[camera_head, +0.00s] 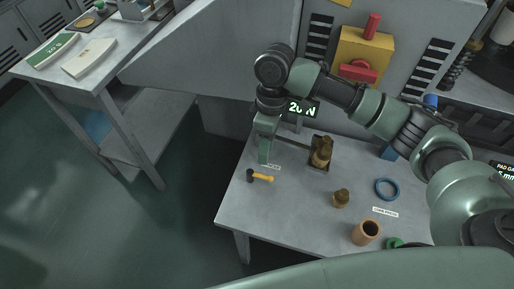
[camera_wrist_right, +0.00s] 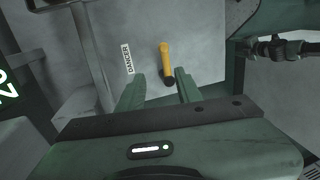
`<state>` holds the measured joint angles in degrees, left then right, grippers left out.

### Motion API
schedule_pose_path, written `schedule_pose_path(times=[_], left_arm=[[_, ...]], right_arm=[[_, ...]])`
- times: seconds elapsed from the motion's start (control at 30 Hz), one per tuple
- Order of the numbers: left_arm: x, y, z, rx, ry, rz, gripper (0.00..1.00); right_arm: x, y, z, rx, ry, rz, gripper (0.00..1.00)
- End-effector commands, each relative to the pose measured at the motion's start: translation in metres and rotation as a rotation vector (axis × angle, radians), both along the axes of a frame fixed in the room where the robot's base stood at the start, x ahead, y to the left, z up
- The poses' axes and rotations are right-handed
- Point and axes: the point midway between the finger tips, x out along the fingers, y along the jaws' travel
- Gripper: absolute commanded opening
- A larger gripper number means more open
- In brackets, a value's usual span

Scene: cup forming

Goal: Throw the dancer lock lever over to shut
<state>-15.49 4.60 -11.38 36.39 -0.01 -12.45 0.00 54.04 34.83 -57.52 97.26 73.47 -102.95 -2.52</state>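The dancer lock lever (camera_head: 262,178) has a yellow handle and a dark hub. It lies near the left edge of the grey bench, with its handle pointing right in the head view. In the right wrist view the lever (camera_wrist_right: 165,55) shows beyond and between the fingertips, beside a DANCER label (camera_wrist_right: 128,59). My right gripper (camera_head: 265,160) points down just behind the lever, apart from it as far as I can tell. Its fingers (camera_wrist_right: 160,88) are spread with nothing held between them. My left gripper is not in view.
A brown fitting on a dark plate (camera_head: 321,153) stands right of my gripper. A small brown piece (camera_head: 341,198), a blue ring (camera_head: 386,189) and an orange-brown cup (camera_head: 366,232) stand farther right. A display (camera_head: 302,107) is behind. The bench front left is clear.

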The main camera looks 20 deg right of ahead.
Motion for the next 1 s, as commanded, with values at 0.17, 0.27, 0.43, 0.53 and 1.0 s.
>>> schedule_pose_path(times=[0.17, 0.27, 0.43, 0.53, 1.0], left_arm=[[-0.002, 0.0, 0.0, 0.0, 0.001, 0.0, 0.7], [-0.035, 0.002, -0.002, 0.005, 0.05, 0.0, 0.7], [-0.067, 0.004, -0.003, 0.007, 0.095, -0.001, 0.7], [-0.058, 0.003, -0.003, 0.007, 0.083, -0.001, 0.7], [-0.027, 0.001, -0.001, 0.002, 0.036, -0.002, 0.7]], right_arm=[[-0.004, 0.001, -0.016, -0.002, 0.008, 0.0, 0.35], [-0.006, 0.002, -0.032, -0.002, 0.005, -0.001, 0.35], [-0.01, 0.005, -0.058, -0.001, 0.003, -0.001, 0.35], [-0.012, 0.007, -0.067, -0.001, 0.002, 0.0, 0.35], [-0.013, 0.008, -0.074, -0.001, -0.001, 0.0, 0.07]])
